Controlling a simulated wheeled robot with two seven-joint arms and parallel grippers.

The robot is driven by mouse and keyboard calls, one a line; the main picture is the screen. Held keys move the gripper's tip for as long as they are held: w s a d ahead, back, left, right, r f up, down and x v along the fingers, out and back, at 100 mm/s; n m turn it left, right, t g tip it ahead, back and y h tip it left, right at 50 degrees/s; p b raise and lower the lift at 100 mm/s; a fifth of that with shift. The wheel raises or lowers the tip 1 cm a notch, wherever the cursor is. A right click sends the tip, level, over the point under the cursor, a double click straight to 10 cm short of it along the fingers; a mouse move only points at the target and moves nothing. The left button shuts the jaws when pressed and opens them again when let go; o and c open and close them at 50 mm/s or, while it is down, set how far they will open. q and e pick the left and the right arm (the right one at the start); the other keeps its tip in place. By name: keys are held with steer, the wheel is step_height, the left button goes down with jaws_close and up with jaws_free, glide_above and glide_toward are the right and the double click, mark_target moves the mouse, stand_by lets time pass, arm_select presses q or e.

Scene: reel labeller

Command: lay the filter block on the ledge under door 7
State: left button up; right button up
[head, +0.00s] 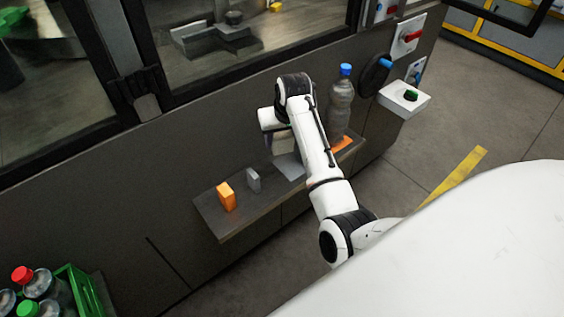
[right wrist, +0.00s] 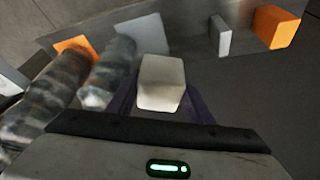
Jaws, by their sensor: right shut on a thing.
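My right gripper (right wrist: 160,98) is shut on a pale beige block, which I take for the filter block (right wrist: 161,80). In the head view the block (head: 282,143) shows partly behind my right arm, by the machine's front and close above the dark ledge (head: 222,230). The fingers (head: 284,152) are mostly hidden there, and I cannot tell whether the block touches the ledge. In the right wrist view, the ledge's things lie beyond the block. I can read no door number. My left gripper is not in view.
On the ledge are an orange block (head: 226,196), a grey block (head: 253,180), a flat grey piece (head: 290,167), an orange piece (head: 342,144) and a tall bottle (head: 341,105) with a blue cap. A green crate (head: 88,290) with bottles stands lower left. Control boxes (head: 404,98) jut out right.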

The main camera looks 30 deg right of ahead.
step_height(320, 180, down, 10)
steer(key=shift+f+b, duration=0.1)
steer(key=shift+b, duration=0.4)
steer(key=o, duration=1)
